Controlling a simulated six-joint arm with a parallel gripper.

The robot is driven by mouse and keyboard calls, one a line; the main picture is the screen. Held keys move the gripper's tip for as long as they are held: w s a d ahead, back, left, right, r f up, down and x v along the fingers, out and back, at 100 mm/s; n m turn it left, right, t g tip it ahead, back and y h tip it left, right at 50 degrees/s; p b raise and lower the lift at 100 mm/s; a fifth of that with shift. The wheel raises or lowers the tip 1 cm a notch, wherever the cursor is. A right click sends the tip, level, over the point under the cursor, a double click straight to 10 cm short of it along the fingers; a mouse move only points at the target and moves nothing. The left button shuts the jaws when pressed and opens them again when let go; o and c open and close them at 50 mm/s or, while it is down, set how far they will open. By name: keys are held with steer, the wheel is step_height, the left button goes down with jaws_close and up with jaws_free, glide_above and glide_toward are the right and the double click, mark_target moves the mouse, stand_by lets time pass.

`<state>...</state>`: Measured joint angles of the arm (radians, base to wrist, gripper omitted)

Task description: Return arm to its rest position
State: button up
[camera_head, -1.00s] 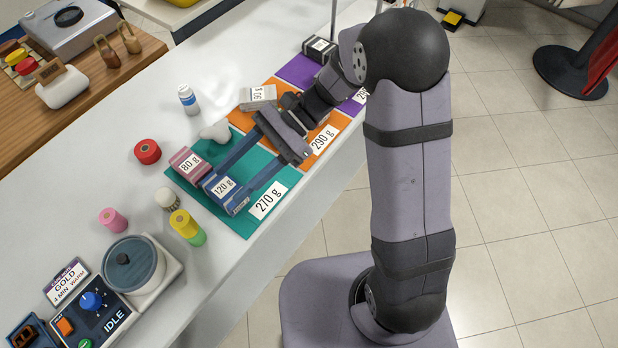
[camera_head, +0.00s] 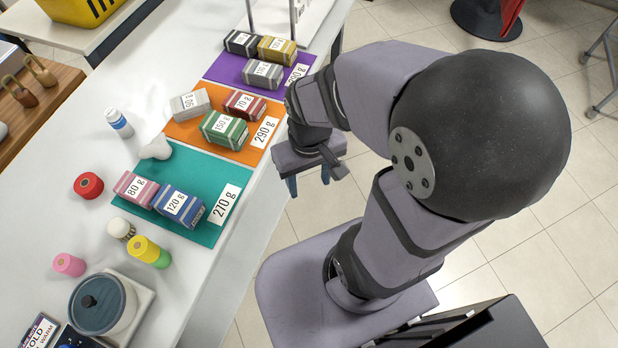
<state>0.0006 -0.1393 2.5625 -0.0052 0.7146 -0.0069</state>
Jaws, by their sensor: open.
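My gripper (camera_head: 308,184) hangs beside the counter's right edge, over the floor and close to my base. Its fingers point down, apart and empty. My arm is folded back, its elbow large at the upper right. On the teal mat labelled 270 g (camera_head: 207,234) lie a pink 80 g block (camera_head: 130,190) and a blue 120 g block (camera_head: 176,206). On the orange mat labelled 290 g (camera_head: 255,153) lie a grey block (camera_head: 190,104), a red 70 g block (camera_head: 245,104) and a green 150 g block (camera_head: 223,131). My gripper touches none of them.
A purple mat (camera_head: 228,72) holds a black block (camera_head: 241,43), a yellow block (camera_head: 276,49) and a grey block (camera_head: 262,74). Spools, a white bottle (camera_head: 119,122) and a lidded pot (camera_head: 102,305) stand left on the white counter. The tiled floor at right is mostly open.

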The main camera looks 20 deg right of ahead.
step_height(320, 180, up, 4)
steer(key=p, duration=0.3)
steer(key=shift+f, duration=0.25)
